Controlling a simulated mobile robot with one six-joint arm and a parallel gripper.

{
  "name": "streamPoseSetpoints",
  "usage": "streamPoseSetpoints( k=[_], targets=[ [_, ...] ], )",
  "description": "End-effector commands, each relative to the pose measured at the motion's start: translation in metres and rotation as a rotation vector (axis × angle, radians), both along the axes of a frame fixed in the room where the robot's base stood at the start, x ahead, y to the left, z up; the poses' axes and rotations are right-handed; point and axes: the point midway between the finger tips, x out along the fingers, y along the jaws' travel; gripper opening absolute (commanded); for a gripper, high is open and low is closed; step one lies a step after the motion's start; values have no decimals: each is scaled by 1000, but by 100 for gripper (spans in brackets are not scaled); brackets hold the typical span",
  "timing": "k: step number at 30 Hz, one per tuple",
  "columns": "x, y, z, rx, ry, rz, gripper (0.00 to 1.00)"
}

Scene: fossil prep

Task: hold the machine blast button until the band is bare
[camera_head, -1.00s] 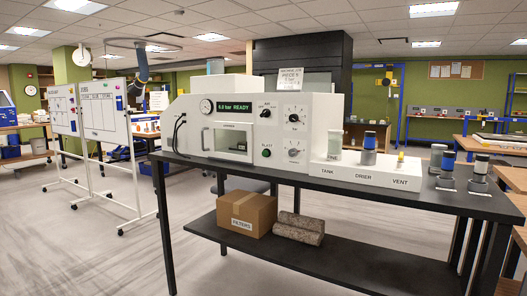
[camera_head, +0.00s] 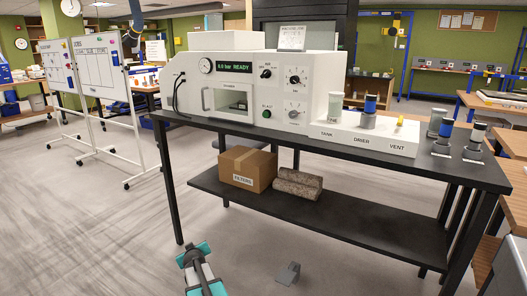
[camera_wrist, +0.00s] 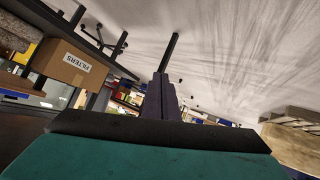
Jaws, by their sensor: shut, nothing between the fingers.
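The white blast machine (camera_head: 225,120) stands on a black bench. Its lit display (camera_head: 234,67) ends in READY. The green BLAST button (camera_head: 267,114) is on the front, right of the chamber window (camera_head: 232,101). Something grey shows dimly inside the chamber; I cannot make out a band. My gripper (camera_wrist: 165,85) is shut and empty in the wrist view, out in front of the bench at about shelf height, apart from the button. In the head view, teal and grey parts of my arm show at the bottom.
Jars and cylinders stand on the TANK, DRIER, VENT block (camera_head: 365,137). Whiteboards (camera_head: 100,68) stand left. The floor at front left is clear.

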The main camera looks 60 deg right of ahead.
Motion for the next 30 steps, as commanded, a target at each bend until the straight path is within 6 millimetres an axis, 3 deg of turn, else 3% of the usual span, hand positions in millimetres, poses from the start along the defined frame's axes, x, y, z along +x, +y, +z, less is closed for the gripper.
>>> streamPoseSetpoints(
  k=[1,14,18,30],
  targets=[
    [1,-18,23,-25,-28,-10,0],
    [-12,-134,183,-249,-237,-60,0],
    [-26,-169,237,-326,-291,-84,0],
    [-75,-246,396,-563,-441,-85,0]
  ],
)
